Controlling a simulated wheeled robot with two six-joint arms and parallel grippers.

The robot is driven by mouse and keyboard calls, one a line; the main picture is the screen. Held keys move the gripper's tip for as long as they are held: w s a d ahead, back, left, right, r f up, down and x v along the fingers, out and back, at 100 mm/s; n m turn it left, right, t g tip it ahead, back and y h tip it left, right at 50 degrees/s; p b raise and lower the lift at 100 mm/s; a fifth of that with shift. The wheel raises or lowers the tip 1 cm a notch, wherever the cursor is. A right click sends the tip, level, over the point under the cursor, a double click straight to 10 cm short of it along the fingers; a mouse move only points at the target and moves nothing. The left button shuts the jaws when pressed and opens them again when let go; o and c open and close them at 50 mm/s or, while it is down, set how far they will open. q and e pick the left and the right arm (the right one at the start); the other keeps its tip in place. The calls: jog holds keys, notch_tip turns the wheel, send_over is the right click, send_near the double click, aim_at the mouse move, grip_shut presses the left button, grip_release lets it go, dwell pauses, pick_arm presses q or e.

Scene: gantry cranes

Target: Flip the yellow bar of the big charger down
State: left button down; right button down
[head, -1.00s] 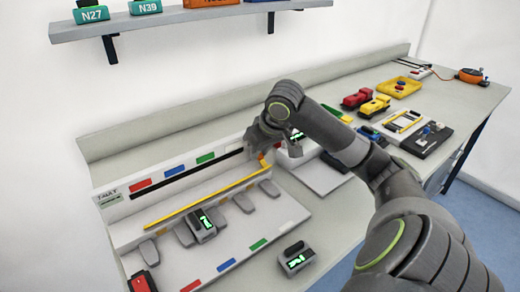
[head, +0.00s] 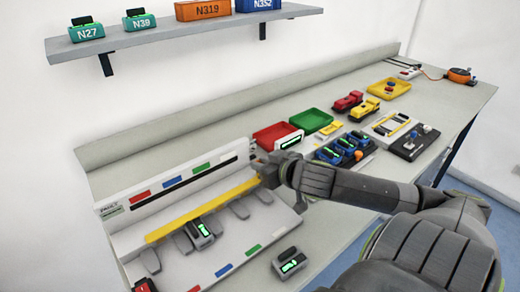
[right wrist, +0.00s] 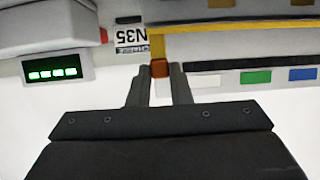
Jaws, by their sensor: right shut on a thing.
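The big charger (head: 122,240) is a long pale unit at the left of the bench, with several grey bays and a battery (head: 200,233) in one of them. Its yellow bar (head: 205,209) runs along it above the bays, broad face showing. My right gripper (head: 264,174) is at the bar's right end. My left gripper is not in view.
A loose battery (head: 290,263) lies in front of the charger. Red (head: 275,134) and green (head: 312,120) trays and a rack of blue batteries (head: 340,149) stand to the right. A shelf (head: 180,37) with containers hangs above.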

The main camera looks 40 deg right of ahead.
jog(key=shift+s+a+t+p, duration=0.1)
jog(key=shift+s+t+p, duration=0.35)
jog(key=shift+t+p, duration=0.55)
jog(key=shift+f, duration=0.1)
jog(key=c, duration=1.3)
grip_release()
jog(key=shift+s, duration=0.1)
jog(key=shift+t, duration=0.3)
jog(key=p+v, duration=0.4)
jog(key=v, duration=1.3)
jog(key=shift+s+a, duration=0.1)
jog(key=shift+a, duration=0.1)
